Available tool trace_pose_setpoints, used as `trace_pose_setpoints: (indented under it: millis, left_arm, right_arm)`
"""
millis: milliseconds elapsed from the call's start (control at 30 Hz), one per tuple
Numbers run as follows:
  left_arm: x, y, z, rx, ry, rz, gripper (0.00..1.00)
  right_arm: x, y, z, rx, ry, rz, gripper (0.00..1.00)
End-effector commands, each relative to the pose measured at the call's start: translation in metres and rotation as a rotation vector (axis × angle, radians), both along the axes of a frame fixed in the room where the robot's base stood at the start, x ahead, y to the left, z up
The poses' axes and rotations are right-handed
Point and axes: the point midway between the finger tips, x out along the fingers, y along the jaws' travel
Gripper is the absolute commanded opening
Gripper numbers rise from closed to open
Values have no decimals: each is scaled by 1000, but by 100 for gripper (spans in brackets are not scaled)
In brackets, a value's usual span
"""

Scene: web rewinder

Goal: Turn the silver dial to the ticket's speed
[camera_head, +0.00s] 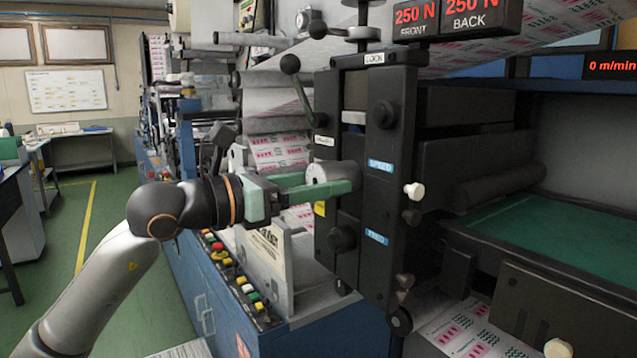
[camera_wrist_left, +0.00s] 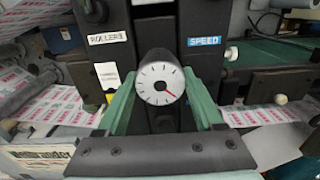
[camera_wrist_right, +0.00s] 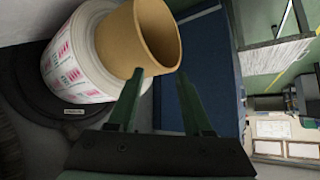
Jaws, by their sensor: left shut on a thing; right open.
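The silver dial (camera_head: 331,173) sticks out from the dark machine post, beside the blue SPEED label (camera_head: 380,165). In the left wrist view the dial's white face (camera_wrist_left: 160,84) shows tick marks and a red pointer aimed to the lower right. My left gripper (camera_head: 318,188) is shut on the dial, with one green finger on each side of it. My right gripper (camera_wrist_right: 158,92) is open and empty, in front of a printed roll with a brown cardboard core (camera_wrist_right: 140,40). I cannot make out a ticket with a readable speed.
A red display (camera_head: 612,66) at the right reads 0 m/min. Two tension displays (camera_head: 441,16) read 250 N. A black knob (camera_head: 342,238) sits below the dial near the FEED label (camera_head: 376,237). A button panel (camera_head: 232,273) lies below my left arm.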

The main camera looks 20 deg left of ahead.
Motion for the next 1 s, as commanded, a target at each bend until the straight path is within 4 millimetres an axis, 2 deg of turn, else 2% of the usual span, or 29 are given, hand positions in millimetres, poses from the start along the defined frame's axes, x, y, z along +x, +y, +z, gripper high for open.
trace_pose_setpoints:
  millis: [367,1000]
  left_arm:
    - [0,-1,-1,-130,101,-1,13]
    - [-1,-2,1,-599,467,-2,13]
  right_arm:
    - [0,2,-5,2,2,3,50]
    - [5,5,1,7,-8,9,50]
